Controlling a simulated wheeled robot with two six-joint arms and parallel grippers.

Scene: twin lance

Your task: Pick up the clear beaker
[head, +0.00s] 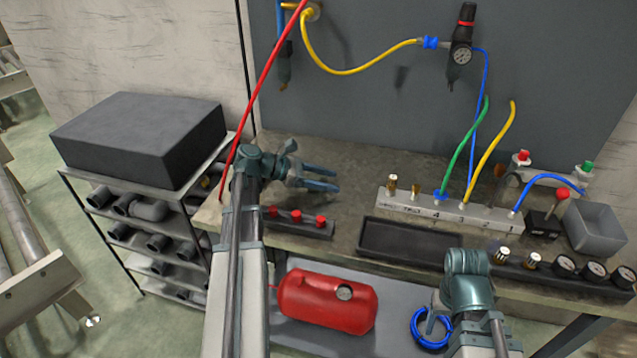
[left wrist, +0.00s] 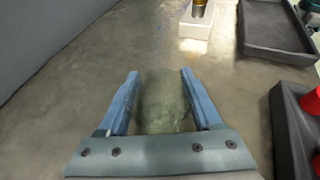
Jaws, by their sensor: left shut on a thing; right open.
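The clear beaker (left wrist: 163,105) shows in the left wrist view as a faint, see-through greenish shape between the two blue fingers of my left gripper (left wrist: 160,95). The fingers are shut on its sides. In the head view my left gripper (head: 322,178) is over the rear left part of the workbench (head: 350,165), and the beaker is hard to make out there. Whether it touches the bench is not clear. My right gripper (head: 437,318) is open, low at the front of the bench, and partly hidden by its own wrist.
A black strip with red knobs (head: 297,222) lies in front of the left gripper. A black tray (head: 402,241), a numbered hose manifold (head: 450,208) and a grey bin (head: 597,228) stand to the right. A red tank (head: 325,300) sits on the lower shelf.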

